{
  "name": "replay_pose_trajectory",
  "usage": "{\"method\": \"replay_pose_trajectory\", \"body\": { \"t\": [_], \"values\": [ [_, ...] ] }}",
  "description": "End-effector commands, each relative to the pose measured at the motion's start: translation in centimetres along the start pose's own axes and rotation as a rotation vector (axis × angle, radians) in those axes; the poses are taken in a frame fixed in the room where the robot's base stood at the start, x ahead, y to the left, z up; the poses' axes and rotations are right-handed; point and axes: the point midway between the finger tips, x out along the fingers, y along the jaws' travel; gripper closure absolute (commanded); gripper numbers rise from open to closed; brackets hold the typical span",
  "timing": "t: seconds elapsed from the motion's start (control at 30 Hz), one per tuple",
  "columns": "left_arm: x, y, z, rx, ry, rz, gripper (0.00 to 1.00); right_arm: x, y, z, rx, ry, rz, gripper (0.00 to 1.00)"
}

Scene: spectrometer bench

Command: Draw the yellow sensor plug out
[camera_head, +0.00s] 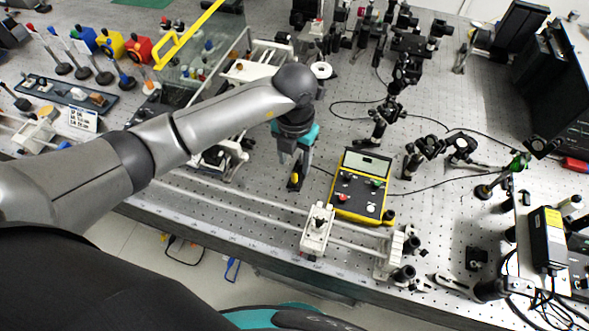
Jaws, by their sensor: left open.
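My left gripper (295,181) hangs fingers-down above the perforated bench, left of the yellow meter box (334,198). It is open, and its fingertips are apart from the box. A yellow patch shows at the fingertips; I cannot tell whether it belongs to the fingers or lies behind them. A small yellow-and-black piece at the box's right front corner looks like the yellow sensor plug (389,215). It appears to be at the box's edge, but how deep it sits is too small to tell. My right gripper is not in view.
A rail with a white carriage (317,231) runs along the bench's front, just before the meter box. Optical mounts (385,118) and black cables stand and lie behind and right of it. A yellow-framed clear panel (187,35) stands at the back left.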

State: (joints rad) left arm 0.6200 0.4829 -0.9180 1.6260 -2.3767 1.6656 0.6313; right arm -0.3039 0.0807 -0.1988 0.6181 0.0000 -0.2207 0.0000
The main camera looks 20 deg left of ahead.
Motion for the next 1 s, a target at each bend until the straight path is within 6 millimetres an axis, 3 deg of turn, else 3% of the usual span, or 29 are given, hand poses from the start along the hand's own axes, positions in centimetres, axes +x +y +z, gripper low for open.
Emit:
{"method": "replay_pose_trajectory", "body": {
  "t": [0.1, 0.3, 0.73, 1.0],
  "values": [
    [2.4, 0.0, -0.1, -0.001, 0.005, 0.0, 0.44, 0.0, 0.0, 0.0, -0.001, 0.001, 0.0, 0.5],
    [4.8, 0.0, -0.1, 0.0, 0.002, 0.0, 0.44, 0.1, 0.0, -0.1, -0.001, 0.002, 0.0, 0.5],
    [5.7, 0.0, 0.0, 0.002, 0.0, -0.001, 0.44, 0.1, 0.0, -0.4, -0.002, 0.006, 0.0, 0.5],
    [5.6, 0.0, 0.0, 0.001, -0.001, -0.001, 0.74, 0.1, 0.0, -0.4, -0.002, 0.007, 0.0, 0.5]
  ]
}}
